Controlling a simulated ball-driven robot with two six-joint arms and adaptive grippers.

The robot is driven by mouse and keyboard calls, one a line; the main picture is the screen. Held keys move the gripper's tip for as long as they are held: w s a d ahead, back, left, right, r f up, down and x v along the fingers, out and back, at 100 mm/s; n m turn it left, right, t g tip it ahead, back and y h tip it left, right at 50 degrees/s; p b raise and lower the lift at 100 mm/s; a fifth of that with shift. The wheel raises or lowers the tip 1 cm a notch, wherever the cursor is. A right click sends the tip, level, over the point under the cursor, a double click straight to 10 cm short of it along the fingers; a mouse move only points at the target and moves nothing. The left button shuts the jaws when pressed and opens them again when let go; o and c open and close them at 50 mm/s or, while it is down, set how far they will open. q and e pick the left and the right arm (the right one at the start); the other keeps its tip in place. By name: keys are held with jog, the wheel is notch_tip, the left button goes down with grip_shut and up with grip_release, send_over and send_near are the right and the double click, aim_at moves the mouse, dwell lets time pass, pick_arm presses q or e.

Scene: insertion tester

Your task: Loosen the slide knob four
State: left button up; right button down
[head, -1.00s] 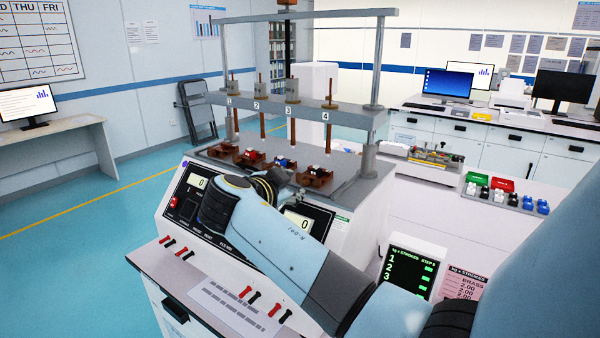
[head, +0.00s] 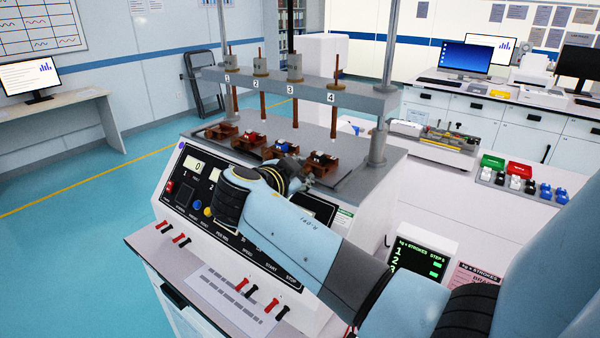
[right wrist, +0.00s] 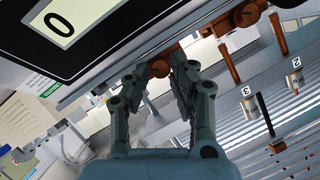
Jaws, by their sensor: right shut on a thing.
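Slide four (head: 321,161), a brown holder with a small black and white piece on it, sits at the right end of the row on the tester's grey top, below label 4. My right gripper (head: 300,173) is at its front left side, partly hidden behind my own wrist. In the right wrist view, the fingers of my right gripper (right wrist: 172,62) are shut around a small copper-brown knob (right wrist: 160,68) at the slide's front edge. The fingers hide much of the knob. My left gripper is not in view.
The other slides, such as slide three (head: 279,148), stand in a row to the left. A grey crossbar (head: 300,88) with hanging brown rods spans above them, and a post (head: 378,145) stands right. The tester's front panel (head: 195,190) lies below my arm.

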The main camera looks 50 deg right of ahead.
jog(key=shift+w+n+g+b, duration=0.15)
jog(key=shift+n+g+b, duration=0.35)
jog(key=shift+n, duration=0.1)
jog(key=shift+n+g+b, duration=0.3)
jog(key=shift+n+g, duration=0.4)
jog(key=shift+n, duration=0.1)
jog(key=c, duration=1.4)
grip_release()
jog(key=shift+c, duration=0.2)
jog(key=shift+r, duration=0.2)
notch_tip(320, 180, up, 10)
jog(key=shift+f, duration=0.15)
